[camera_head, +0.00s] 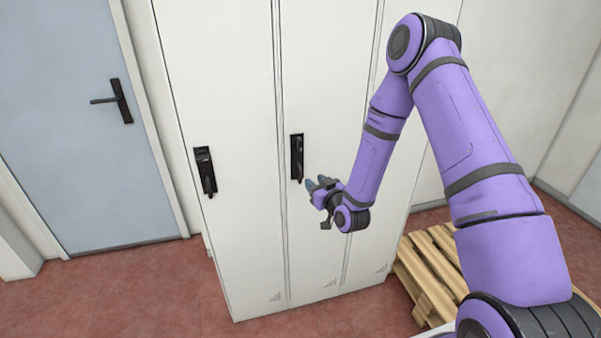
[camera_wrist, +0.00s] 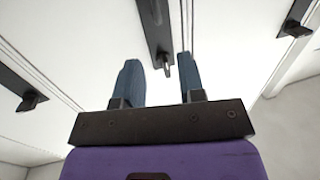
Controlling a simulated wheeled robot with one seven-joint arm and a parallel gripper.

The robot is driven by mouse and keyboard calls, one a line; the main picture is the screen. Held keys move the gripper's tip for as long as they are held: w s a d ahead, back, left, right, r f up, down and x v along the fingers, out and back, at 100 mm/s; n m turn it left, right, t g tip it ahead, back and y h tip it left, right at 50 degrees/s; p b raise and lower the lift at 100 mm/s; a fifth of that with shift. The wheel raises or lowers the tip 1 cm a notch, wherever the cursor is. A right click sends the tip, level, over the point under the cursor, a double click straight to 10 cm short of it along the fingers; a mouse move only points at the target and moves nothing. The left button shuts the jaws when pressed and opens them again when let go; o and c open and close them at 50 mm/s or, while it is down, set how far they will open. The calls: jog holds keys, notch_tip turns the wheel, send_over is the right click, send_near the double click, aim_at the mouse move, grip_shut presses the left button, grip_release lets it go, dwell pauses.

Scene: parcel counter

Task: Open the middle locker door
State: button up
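The middle locker door (camera_head: 325,75) is white and looks shut. Its black handle (camera_head: 297,157) is a tall plate with a small lever. My gripper (camera_head: 317,182) is just right of and below this handle in the head view. In the wrist view the gripper (camera_wrist: 160,72) is open, with its two blue-grey fingers apart. The middle handle (camera_wrist: 153,30) also shows there, with its lever tip seen between the fingers. I cannot tell whether the fingers touch it; nothing is gripped.
The left locker door has a similar black handle (camera_head: 205,170). Another handle (camera_wrist: 297,20) shows at the right of the wrist view. A blue-grey room door (camera_head: 75,110) is at the left. A wooden pallet (camera_head: 425,270) lies right of the lockers. The red floor (camera_head: 130,295) in front is clear.

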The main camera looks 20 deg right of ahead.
aim_at(301, 172)
jog(key=shift+t, duration=0.3)
jog(key=x, duration=0.3)
jog(key=f+x, duration=0.1)
jog(key=x, duration=0.6)
jog(key=shift+w+f, duration=0.1)
jog(key=shift+f, duration=0.25)
jog(key=shift+c, duration=0.4)
jog(key=shift+a, duration=0.1)
grip_shut()
